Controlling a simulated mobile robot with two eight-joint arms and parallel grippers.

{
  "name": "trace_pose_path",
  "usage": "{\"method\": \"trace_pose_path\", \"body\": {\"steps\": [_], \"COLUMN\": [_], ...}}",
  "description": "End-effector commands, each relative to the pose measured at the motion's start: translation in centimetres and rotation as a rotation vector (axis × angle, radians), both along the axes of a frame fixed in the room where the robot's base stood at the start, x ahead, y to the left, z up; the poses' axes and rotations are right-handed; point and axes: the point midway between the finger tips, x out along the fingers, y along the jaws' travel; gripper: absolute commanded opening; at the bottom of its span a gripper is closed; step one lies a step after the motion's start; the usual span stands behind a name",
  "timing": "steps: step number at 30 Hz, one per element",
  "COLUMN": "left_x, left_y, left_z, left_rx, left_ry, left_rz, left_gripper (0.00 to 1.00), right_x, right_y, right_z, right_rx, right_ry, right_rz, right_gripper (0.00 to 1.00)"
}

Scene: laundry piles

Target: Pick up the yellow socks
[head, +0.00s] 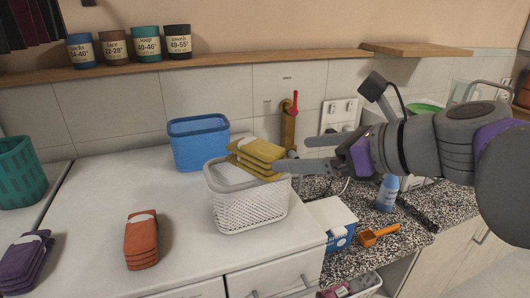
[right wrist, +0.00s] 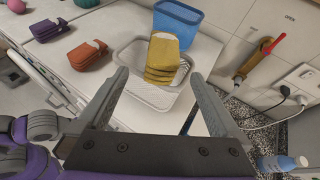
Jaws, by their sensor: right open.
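A folded stack of yellow socks (head: 256,154) lies at the top of the white basket (head: 250,208), at its back right side; it also shows in the right wrist view (right wrist: 163,58). My right gripper (head: 290,155) is open and reaches in from the right at about the socks' height. In the right wrist view its two fingers (right wrist: 158,82) stand wide apart with the basket and socks beyond them, and nothing is between them. In the head view one fingertip overlaps the socks' right edge; I cannot tell whether they touch. My left gripper is not in view.
A blue basket (head: 199,144) stands behind. Orange socks (head: 141,240) and purple socks (head: 25,262) lie left on the white top. A white and blue box (head: 335,236), an orange scoop (head: 379,236) and a blue bottle (head: 387,193) stand right. A shelf (head: 230,68) runs above.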

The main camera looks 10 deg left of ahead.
Motion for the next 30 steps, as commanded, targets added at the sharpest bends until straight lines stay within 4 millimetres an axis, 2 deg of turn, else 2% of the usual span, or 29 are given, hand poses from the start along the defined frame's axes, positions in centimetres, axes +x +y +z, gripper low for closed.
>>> {"method": "trace_pose_path", "body": {"steps": [1, 4, 12, 19, 27, 30], "left_x": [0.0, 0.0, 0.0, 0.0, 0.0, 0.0], "left_y": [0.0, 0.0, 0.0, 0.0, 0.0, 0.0], "left_z": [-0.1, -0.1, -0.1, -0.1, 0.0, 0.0], "left_rx": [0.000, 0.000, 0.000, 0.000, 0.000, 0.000], "left_ry": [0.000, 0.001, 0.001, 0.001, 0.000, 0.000], "left_rz": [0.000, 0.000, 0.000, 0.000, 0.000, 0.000], "left_gripper": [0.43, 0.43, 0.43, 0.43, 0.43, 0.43], "right_x": [0.1, 0.6, 2.2, 2.9, 4.8, 5.0], "right_y": [0.3, 1.3, 4.5, 5.5, 8.3, 8.8], "right_z": [0.6, 0.7, -0.9, -1.7, -3.5, -3.7], "right_rx": [0.028, 0.051, 0.049, 0.047, 0.046, 0.046], "right_ry": [0.023, 0.042, 0.040, 0.039, 0.038, 0.038], "right_rz": [-0.011, -0.018, -0.017, -0.018, -0.018, -0.018], "right_gripper": [1.00, 1.00, 1.00, 1.00, 1.00, 1.00]}}
